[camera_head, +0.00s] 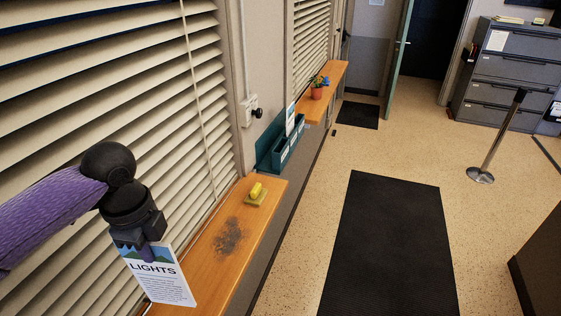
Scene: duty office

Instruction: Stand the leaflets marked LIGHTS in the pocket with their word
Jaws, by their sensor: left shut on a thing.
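My left gripper (142,240) is shut on a leaflet (160,278) whose printed word reads LIGHTS. The leaflet hangs upright below the fingers, in front of the blinds and the near end of the wooden sill. A teal leaflet rack (267,157) with several pockets is on the wall beyond the sill, away from the gripper. A white and blue leaflet (290,119) stands in its far part. The pocket labels are too small to read. My right gripper is not in view.
The near wooden sill (262,215) bears a yellow sponge (256,191) and a dark smudge (229,236). A potted plant (317,91) stands on the far sill. A black mat (388,240) lies on open floor. A metal post (495,140) and grey drawers (500,85) are at right.

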